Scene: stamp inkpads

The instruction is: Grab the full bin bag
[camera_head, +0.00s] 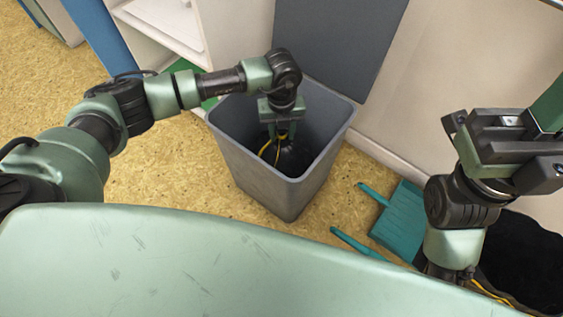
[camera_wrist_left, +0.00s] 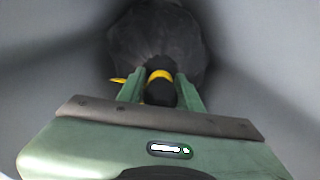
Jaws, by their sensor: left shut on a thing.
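The full bin bag (camera_head: 293,157) is black with yellow ties and sits down inside a grey bin (camera_head: 262,180). My left gripper (camera_head: 281,133) reaches down into the bin from above. In the left wrist view the bag (camera_wrist_left: 155,35) bulges beyond my fingers, and its gathered neck with a yellow band is between the fingertips of my left gripper (camera_wrist_left: 160,88). The gripper is shut on that neck. The bag's lower part is hidden in the bin. My right gripper (camera_head: 505,140) is raised at the right, away from the bin; its finger gap is not clear.
A teal dustpan (camera_head: 402,218) lies on the floor right of the bin. A black bag-like thing with yellow cord (camera_head: 525,262) is at the lower right, partly behind my right arm. A wall and a dark panel (camera_head: 340,45) stand behind the bin. The floor to its left is clear.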

